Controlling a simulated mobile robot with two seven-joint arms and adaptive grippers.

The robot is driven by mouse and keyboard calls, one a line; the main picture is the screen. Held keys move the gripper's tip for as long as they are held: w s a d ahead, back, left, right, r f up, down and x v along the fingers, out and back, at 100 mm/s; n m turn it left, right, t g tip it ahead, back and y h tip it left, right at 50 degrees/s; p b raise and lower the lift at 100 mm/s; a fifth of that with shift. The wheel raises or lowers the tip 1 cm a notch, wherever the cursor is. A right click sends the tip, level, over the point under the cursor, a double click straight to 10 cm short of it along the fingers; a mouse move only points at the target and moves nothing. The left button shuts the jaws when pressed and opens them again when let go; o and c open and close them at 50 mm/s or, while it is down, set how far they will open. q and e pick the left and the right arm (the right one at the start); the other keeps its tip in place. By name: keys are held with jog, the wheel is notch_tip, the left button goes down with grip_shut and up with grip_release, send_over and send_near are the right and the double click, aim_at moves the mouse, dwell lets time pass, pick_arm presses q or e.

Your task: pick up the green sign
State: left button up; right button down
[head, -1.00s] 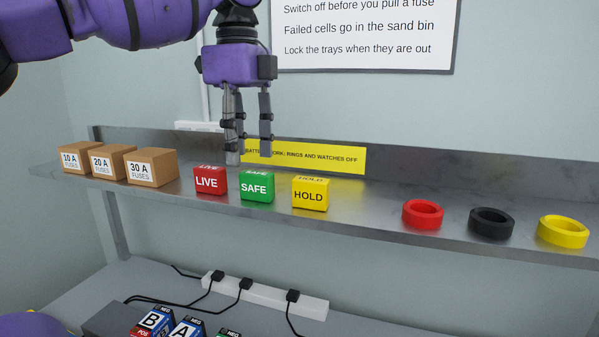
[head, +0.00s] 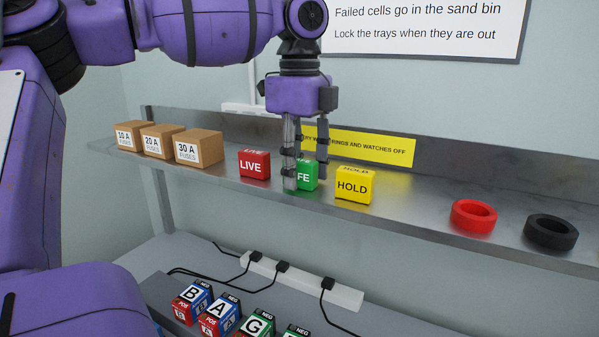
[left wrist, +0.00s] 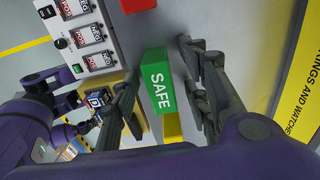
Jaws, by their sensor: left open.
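The green sign (head: 308,177), marked SAFE, stands on the metal shelf between the red LIVE sign (head: 254,164) and the yellow HOLD sign (head: 355,185). My left gripper (head: 306,184) points down at it with its fingers open, and one finger hides the sign's left part. In the left wrist view the green sign (left wrist: 157,82) lies between the two spread fingers (left wrist: 165,95), with a gap to the right finger. Whether either finger touches it I cannot tell.
Fuse boxes (head: 198,148) stand at the left of the shelf (head: 400,221). A red ring (head: 473,216) and a black ring (head: 550,232) lie at the right. A yellow notice (head: 370,147) is behind the signs. Below are a power strip (head: 300,281) and lettered battery cells (head: 192,303).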

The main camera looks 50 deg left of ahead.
pick_arm(q)
grip_shut()
jog(key=shift+r, duration=0.15)
